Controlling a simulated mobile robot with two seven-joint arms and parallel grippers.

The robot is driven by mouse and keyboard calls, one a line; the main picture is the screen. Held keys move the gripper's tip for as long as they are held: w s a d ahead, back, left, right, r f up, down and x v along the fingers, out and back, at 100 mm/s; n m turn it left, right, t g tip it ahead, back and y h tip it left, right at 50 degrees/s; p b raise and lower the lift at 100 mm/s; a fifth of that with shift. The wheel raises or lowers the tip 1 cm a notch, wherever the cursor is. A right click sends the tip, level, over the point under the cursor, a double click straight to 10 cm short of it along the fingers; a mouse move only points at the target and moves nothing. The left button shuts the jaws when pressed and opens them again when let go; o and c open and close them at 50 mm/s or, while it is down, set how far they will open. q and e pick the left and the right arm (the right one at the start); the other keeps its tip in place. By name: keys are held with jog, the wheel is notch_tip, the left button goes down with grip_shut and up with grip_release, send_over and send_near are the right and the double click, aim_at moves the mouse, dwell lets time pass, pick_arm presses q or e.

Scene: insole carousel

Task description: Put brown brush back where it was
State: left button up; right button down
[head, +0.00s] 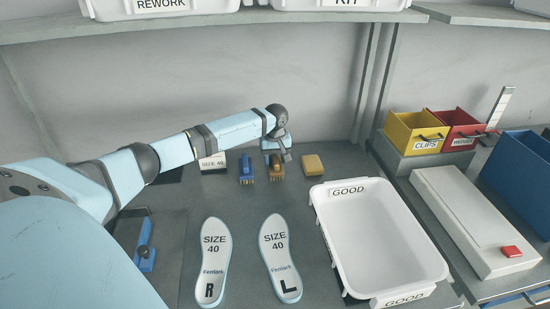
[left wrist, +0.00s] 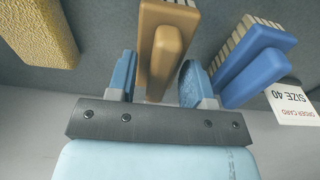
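The brown brush (head: 275,171) stands on the grey table, bristles toward the front, between the blue brush and the yellow sponge-like block. In the left wrist view the brown brush (left wrist: 166,40) lies between the two fingers of my left gripper (left wrist: 158,82). The fingers are apart, with a visible gap on the right side of the brush; whether the left finger touches it I cannot tell. In the head view my left gripper (head: 277,148) is right above and behind the brown brush and hides part of it. My right gripper is not in view.
The blue brush (head: 246,169) is close on the left, the yellow block (head: 313,165) close on the right. An order card (head: 213,162) stands further left. Two insoles (head: 213,262) and a white GOOD bin (head: 318,215) lie in front. A shelf (head: 200,27) hangs above.

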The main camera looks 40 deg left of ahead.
aim_at(275, 159)
pick_arm(q)
notch_tip(275, 159, up, 12)
jog(key=p, duration=0.1)
jog(key=shift+s+d+r, duration=0.15)
jog(key=shift+s+d, duration=0.05)
jog(key=shift+d, duration=0.1)
dwell(0.3)
dwell(0.5)
